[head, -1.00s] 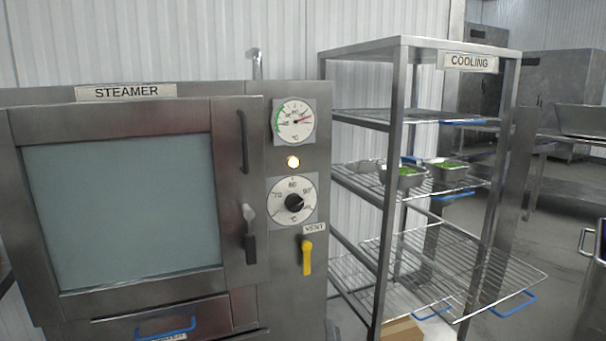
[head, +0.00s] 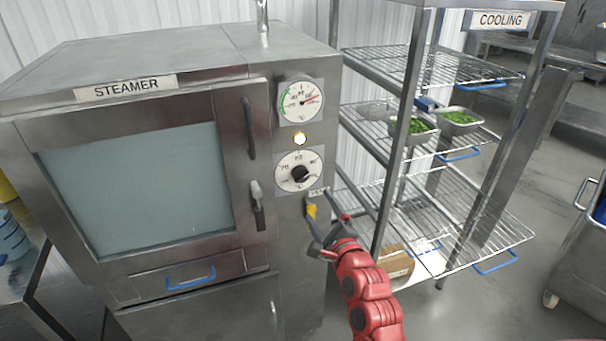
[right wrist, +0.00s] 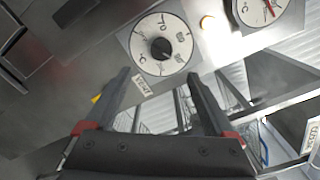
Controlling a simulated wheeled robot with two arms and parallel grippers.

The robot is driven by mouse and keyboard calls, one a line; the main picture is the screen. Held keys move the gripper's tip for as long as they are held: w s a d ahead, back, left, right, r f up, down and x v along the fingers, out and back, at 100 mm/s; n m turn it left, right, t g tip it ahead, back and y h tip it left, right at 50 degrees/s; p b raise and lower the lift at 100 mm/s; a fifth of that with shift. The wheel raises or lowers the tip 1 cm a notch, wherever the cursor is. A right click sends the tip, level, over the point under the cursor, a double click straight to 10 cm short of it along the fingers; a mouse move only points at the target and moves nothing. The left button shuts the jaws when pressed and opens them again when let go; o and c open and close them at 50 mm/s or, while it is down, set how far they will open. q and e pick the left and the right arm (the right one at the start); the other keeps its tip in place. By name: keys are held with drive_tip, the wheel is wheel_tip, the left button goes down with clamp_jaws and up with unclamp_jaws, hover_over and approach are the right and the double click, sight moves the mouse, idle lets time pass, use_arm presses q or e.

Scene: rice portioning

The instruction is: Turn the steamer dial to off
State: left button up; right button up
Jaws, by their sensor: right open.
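The steamer (head: 70,142) is a steel cabinet with a closed glass door. Its temperature dial (head: 299,172) is a white disc with a black knob, on the panel right of the door. The dial also shows in the right wrist view (right wrist: 162,47), with the knob ahead of the fingers. My right gripper (head: 325,208) is open and empty, below and right of the dial and apart from it. In the right wrist view its fingers (right wrist: 158,90) point toward the panel. My left gripper is not in view.
Above the dial are a lit amber lamp (head: 299,138) and a round gauge (head: 300,101). The yellow vent handle (head: 311,210) sits below the dial, partly behind my right gripper. The cooling rack (head: 421,90) stands close on the right, holding pans of green food (head: 461,118).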

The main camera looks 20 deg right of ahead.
sight(302, 178)
drive_tip(key=w+p, duration=0.1)
drive_tip(key=w, duration=0.5)
drive_tip(key=w+p, duration=0.2)
drive_tip(key=w, duration=0.5)
drive_tip(key=shift+w+a+r+p, duration=0.1)
drive_tip(key=shift+w+a+p, duration=0.1)
drive_tip(key=shift+w+p, duration=0.1)
drive_tip(key=shift+c, duration=0.3)
